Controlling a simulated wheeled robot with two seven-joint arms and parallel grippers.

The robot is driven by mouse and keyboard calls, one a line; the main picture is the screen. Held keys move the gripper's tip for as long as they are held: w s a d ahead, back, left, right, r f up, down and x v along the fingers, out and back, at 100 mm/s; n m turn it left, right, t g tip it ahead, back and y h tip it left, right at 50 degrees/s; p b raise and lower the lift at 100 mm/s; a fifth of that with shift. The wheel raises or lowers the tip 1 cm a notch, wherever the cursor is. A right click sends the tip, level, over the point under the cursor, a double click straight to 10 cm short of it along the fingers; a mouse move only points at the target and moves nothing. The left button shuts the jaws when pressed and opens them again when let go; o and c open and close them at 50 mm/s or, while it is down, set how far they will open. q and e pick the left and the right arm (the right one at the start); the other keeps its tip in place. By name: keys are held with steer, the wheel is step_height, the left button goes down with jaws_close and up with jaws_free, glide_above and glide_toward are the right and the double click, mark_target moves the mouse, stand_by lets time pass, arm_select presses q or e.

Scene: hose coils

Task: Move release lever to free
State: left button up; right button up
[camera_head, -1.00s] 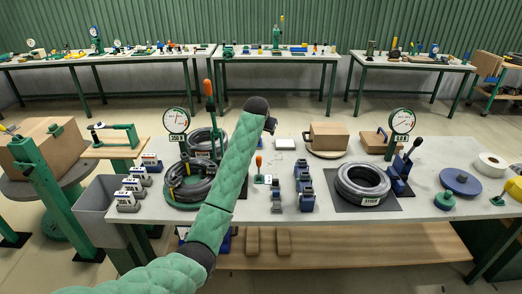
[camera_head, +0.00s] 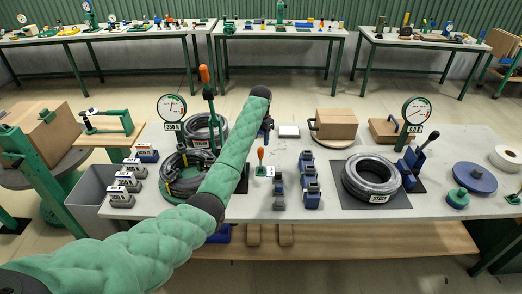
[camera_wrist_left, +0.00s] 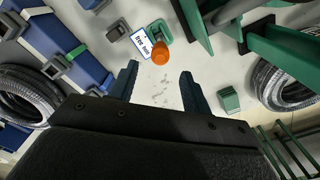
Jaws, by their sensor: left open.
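A small orange-handled lever (camera_head: 261,154) stands on the middle table with a white label at its base. In the left wrist view its orange knob (camera_wrist_left: 160,50) is seen almost end-on beyond the fingertips, with the label and green base beside it. A taller orange-handled lever (camera_head: 206,82) rises from a green stand further left; which one is the release lever I cannot tell. My left gripper (camera_wrist_left: 160,82) is open and empty, pointing down toward the small lever's knob, apart from it. In the head view my left arm partly hides the gripper (camera_head: 268,128).
A coiled hose (camera_head: 372,175) lies on a dark mat at right; other coils (camera_head: 186,172) lie left of my arm. Blue-grey blocks (camera_head: 310,185) stand right of the small lever. Gauges (camera_head: 416,110) and a box (camera_head: 336,124) stand further back. The table's front edge is mostly clear.

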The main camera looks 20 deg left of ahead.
mark_target(261, 148)
arm_select(q)
steer(key=shift+s, duration=0.1)
step_height(261, 148, down, 6)
steer(key=p, duration=0.3)
steer(key=shift+f, duration=0.1)
steer(key=shift+w+f+p, duration=0.2)
steer(key=shift+f+p, duration=0.15)
steer(key=shift+f, duration=0.6)
steer(key=shift+c, duration=0.2)
jaws_close()
